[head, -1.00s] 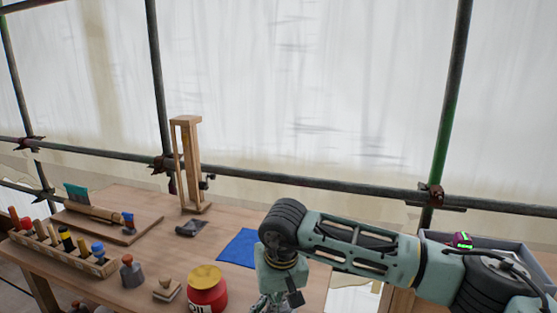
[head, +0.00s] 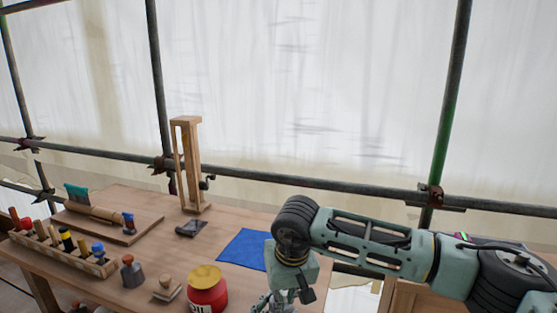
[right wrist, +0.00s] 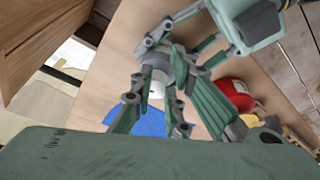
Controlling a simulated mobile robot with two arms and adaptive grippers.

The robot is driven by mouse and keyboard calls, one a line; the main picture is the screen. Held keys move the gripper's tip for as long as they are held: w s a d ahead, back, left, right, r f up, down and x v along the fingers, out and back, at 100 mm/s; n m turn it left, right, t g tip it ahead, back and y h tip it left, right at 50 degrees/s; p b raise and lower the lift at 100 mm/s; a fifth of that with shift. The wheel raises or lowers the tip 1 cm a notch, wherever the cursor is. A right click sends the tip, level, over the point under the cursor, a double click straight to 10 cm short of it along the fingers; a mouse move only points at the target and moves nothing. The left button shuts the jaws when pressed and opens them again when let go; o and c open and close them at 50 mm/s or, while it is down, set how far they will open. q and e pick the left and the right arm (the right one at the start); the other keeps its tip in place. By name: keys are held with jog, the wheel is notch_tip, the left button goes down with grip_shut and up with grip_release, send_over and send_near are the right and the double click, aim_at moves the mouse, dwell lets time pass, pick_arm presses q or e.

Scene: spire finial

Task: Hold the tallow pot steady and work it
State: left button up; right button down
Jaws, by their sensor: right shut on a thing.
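My right gripper (right wrist: 154,92) is shut on a small pale grey, rounded piece (right wrist: 155,72), apparently the tallow pot. Its fingers cover much of that piece. In the head view the right gripper (head: 270,303) is at the bottom edge, partly cut off, and the pot cannot be made out there. My left gripper (right wrist: 178,48) comes in from the top right of the right wrist view, close beside the same piece. Whether its jaws are closed on it cannot be told. The left arm does not show in the head view.
A red oil pot (head: 207,292) with a yellow top stands left of my right gripper. A blue cloth (head: 243,250) lies behind the gripper. Scaffold poles cross behind.

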jog(key=shift+d+f, duration=0.55)
jog(key=shift+d, duration=0.25)
notch_tip(320, 180, up, 6)
jog(key=shift+s+a+r, duration=0.25)
jog(key=shift+a, duration=0.05)
notch_tip(320, 180, down, 6)
jog(key=a, duration=0.2)
jog(key=shift+w+a+r+g, duration=0.2)
jog(key=shift+w+a+g, duration=0.1)
jog(key=shift+w, duration=0.05)
dwell(0.4)
